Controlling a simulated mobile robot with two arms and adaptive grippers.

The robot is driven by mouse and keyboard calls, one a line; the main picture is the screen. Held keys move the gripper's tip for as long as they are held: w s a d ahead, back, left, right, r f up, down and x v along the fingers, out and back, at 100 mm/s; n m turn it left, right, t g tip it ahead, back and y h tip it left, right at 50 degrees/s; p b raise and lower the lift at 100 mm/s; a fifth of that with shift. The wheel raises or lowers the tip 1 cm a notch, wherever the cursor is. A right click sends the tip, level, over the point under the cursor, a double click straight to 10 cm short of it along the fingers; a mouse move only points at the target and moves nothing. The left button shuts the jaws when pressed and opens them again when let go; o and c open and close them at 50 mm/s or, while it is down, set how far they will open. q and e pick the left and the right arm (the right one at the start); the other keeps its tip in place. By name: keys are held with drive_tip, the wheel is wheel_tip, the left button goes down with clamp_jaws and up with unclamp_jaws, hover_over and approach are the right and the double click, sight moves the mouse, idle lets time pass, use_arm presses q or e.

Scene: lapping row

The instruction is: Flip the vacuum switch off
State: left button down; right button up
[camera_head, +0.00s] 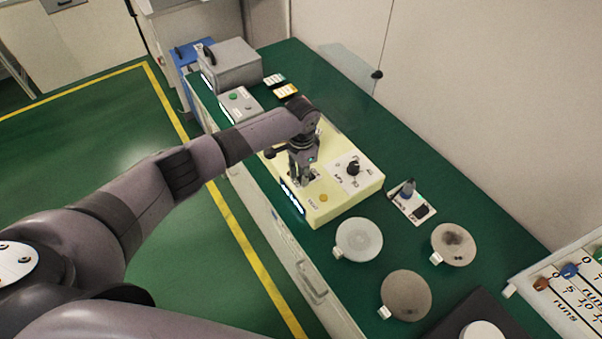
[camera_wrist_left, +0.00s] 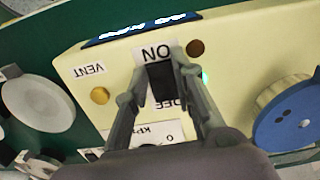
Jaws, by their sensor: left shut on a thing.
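The pale yellow vacuum box (camera_head: 340,207) stands on the green bench top, with a dial, labels and a brass VENT button (camera_wrist_left: 99,95). Its black switch (camera_wrist_left: 160,82) shows in the left wrist view between an ON label (camera_wrist_left: 156,53) and a partly covered label that seems to read OFF. A small green light (camera_wrist_left: 205,77) glows beside it. My left gripper (camera_head: 304,180) reaches down onto the box; in the left wrist view its fingers (camera_wrist_left: 163,72) are shut on the switch from both sides. They hide part of the switch, so its exact tilt is unclear. My right gripper is out of view.
Round discs (camera_head: 358,239) lie right of the box, near a small dark-topped item on a white card (camera_head: 408,200). A blue disc (camera_wrist_left: 290,118) sits close by in the wrist view. A grey case (camera_head: 232,64) stands behind; a wall borders the bench.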

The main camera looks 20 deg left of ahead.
sight(312, 172)
use_arm(q)
drive_tip(key=shift+w+d+f+g+y+b, duration=0.1)
drive_tip(key=shift+w+d+g+y+b, duration=0.2)
drive_tip(key=shift+g+y+b, duration=0.95)
drive_tip(key=shift+r+h+b, duration=0.25)
drive_tip(key=shift+h+b, duration=0.1)
drive_tip(key=shift+b, duration=0.35)
drive_tip(key=shift+a, duration=0.1)
drive_tip(key=c, duration=1.4)
unclamp_jaws()
drive_tip(key=shift+o, duration=0.2)
drive_tip(key=shift+r, duration=0.1)
drive_tip(key=v, duration=1.2)
